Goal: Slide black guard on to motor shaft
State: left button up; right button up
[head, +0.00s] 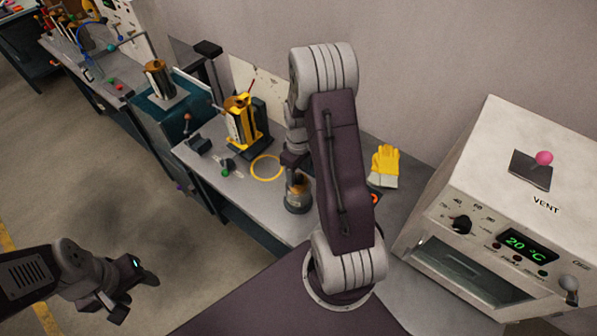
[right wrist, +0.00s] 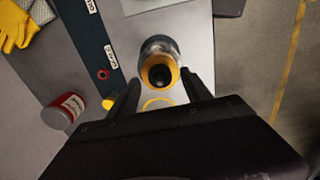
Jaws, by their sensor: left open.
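A motor-like cylinder (head: 298,193) with a copper-coloured body and dark base stands on the grey bench below my right arm. In the right wrist view it appears from above as an orange ring with a round black centre (right wrist: 161,76). I cannot tell whether that black centre is the guard, the shaft or a bore. My right gripper (right wrist: 160,95) has its two dark fingers apart, on either side of the view's middle, with nothing visibly clamped. In the head view my arm partly hides it. My left gripper (head: 133,296) is open and empty over the floor, away from the bench.
A yellow ring mark (head: 266,167) lies on the bench, left of the cylinder. A yellow machine (head: 241,122) stands behind it. A yellow glove (head: 384,166) lies to the right, near a white oven (head: 500,220). A red can (right wrist: 64,110) shows in the wrist view.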

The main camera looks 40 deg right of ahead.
notch_tip(320, 180, up, 9)
jog(key=shift+b, duration=0.3)
dwell(1.2)
